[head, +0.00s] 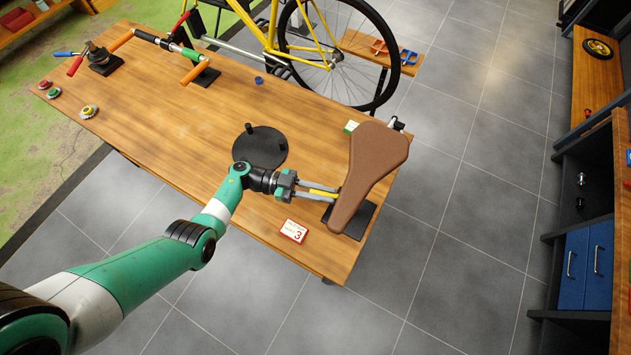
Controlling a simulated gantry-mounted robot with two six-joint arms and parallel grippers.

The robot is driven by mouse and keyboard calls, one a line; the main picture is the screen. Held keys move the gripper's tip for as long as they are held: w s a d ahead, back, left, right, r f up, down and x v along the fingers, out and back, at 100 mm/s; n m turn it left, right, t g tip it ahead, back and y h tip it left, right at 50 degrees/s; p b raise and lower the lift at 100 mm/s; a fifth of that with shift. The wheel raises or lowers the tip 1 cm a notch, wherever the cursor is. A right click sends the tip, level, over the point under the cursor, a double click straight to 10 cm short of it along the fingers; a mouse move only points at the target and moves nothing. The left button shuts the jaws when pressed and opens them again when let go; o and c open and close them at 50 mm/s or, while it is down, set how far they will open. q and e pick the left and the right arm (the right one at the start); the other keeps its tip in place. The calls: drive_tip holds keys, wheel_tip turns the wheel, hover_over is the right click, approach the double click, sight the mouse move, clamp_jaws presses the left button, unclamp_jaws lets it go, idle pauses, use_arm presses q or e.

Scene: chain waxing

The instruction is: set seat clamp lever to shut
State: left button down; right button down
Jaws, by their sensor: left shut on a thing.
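A brown bicycle saddle (375,162) stands on a black base plate (358,219) at the right end of the wooden bench. My left gripper (331,192) reaches in from the left at the saddle's left edge, low beside it. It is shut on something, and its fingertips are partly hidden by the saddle. The seat clamp and its lever are hidden under the saddle, so I cannot tell how the lever stands. A small dark metal part (397,124) shows past the saddle's far end. My right gripper is not in view.
On the wooden bench (180,130), a black round stand (260,148) sits left of my gripper, and a red-and-white card marked 3 (293,231) lies near the front edge. A handlebar (165,45) and a yellow bicycle (290,40) are farther back. The bench's middle left is clear.

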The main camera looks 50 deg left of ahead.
use_arm(q)
drive_tip(key=shift+w+a+m+g+h+b, duration=0.1)
drive_tip(key=shift+w+m+g+h+b, duration=0.05)
drive_tip(key=shift+m+g+h+b, duration=0.3)
drive_tip(key=shift+g, duration=0.25)
drive_tip(key=c, duration=0.8)
unclamp_jaws()
drive_tip(key=shift+c, duration=0.2)
drive_tip(key=b+v, duration=0.2)
drive_tip(key=v, duration=0.9)
drive_tip(key=shift+a, duration=0.25)
